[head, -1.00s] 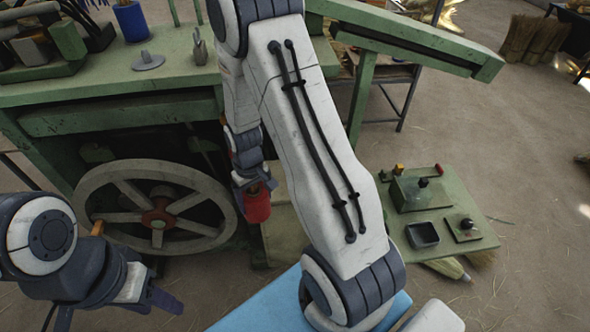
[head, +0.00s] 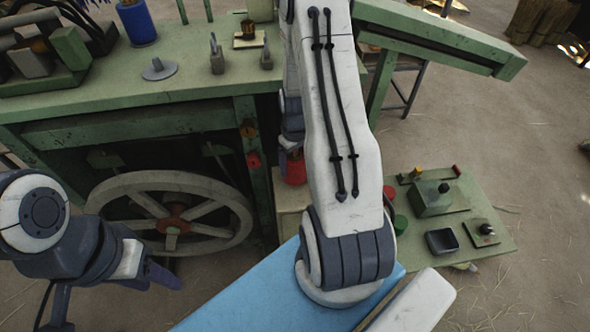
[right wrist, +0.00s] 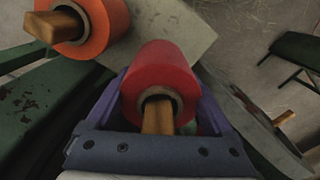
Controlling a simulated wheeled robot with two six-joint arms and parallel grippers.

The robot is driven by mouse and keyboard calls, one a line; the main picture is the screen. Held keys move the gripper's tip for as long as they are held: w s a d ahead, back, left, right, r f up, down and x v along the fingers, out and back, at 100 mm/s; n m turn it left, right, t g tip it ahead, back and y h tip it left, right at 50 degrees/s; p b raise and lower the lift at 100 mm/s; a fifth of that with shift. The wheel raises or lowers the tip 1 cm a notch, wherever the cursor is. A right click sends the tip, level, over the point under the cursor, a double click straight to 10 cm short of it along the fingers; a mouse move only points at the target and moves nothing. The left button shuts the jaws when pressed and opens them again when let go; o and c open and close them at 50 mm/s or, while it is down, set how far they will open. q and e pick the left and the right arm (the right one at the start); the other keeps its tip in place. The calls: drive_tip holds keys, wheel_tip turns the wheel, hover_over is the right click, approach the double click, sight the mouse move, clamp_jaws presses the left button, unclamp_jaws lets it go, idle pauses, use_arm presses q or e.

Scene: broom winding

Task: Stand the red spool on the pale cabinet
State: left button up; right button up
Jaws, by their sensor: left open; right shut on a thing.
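The red spool (head: 296,168) is in my right gripper (head: 291,152), which points down at the pale cabinet (head: 288,201). In the right wrist view the red spool (right wrist: 160,72) sits between the two purple fingers, with its wooden core toward the camera. In the head view the spool's lower end is at the cabinet's top; I cannot tell whether it touches. My right forearm hides part of the cabinet. My left gripper (head: 165,277) is open and empty at the lower left, away from the spool.
A green bench (head: 150,95) stands behind, with a large spoked wheel (head: 172,215) under it, left of the cabinet. An orange spool (right wrist: 90,30) is near the red one in the right wrist view. A green control panel (head: 470,205) is at the right.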

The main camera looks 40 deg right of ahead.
sight(295, 172)
wheel_tip(295, 172, down, 4)
drive_tip(key=shift+p, duration=0.5)
drive_tip(key=shift+f, duration=0.15)
